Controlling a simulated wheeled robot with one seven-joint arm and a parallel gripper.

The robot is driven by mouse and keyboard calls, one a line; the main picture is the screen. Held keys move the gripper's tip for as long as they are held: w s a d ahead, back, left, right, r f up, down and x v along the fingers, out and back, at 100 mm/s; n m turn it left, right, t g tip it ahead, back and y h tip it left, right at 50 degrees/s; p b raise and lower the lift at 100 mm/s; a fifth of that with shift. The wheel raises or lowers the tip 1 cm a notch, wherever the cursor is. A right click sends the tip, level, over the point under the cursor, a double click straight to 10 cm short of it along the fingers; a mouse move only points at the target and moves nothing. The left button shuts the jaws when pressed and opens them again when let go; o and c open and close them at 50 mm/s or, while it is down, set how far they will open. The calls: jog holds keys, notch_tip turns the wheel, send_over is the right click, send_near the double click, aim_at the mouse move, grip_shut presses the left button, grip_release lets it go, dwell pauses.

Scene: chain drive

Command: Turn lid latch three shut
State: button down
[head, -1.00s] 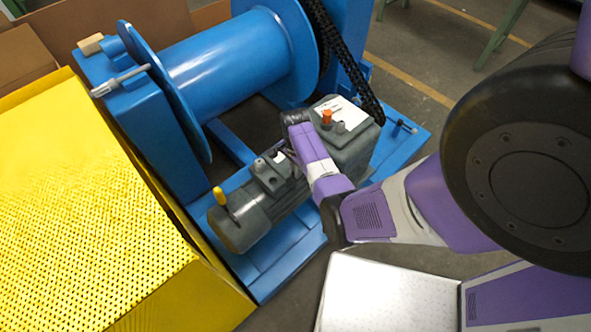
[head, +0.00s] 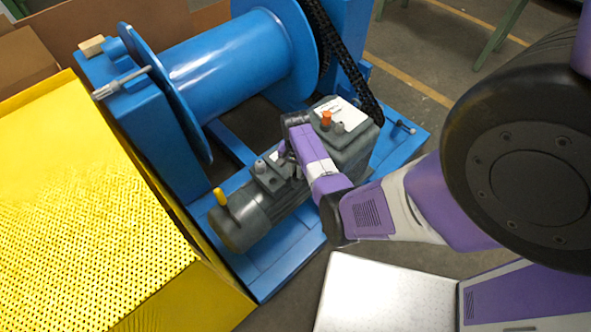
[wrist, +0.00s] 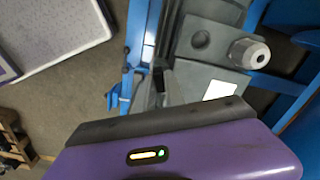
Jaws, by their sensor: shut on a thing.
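My gripper (head: 287,152) reaches down at the small dark terminal box (head: 270,178) on top of the grey motor (head: 237,218). Its jaws are shut on a small lid latch, which the fingers and wrist mostly hide. Small grey knobs stand on the box lid beside the gripper. In the wrist view the dark fingers (wrist: 157,85) show close together, and what lies between them is too small to make out. I cannot tell which way the held latch points.
The gearbox (head: 350,150) with an orange cap stands right beside my gripper. A blue drum (head: 225,65) and black chain (head: 345,65) rise behind. A yellow perforated guard (head: 90,210) is at left.

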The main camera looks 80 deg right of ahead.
jog(key=n+p, duration=0.1)
jog(key=n, duration=0.5)
jog(key=shift+s, duration=0.15)
jog(key=n, duration=0.6)
jog(key=shift+s+d+n, duration=0.1)
jog(key=shift+d+n, duration=0.05)
jog(key=shift+n, duration=0.25)
jog(key=c, duration=1.4)
grip_release()
jog(key=shift+r+p, duration=0.5)
jog(key=shift+r, duration=3.4)
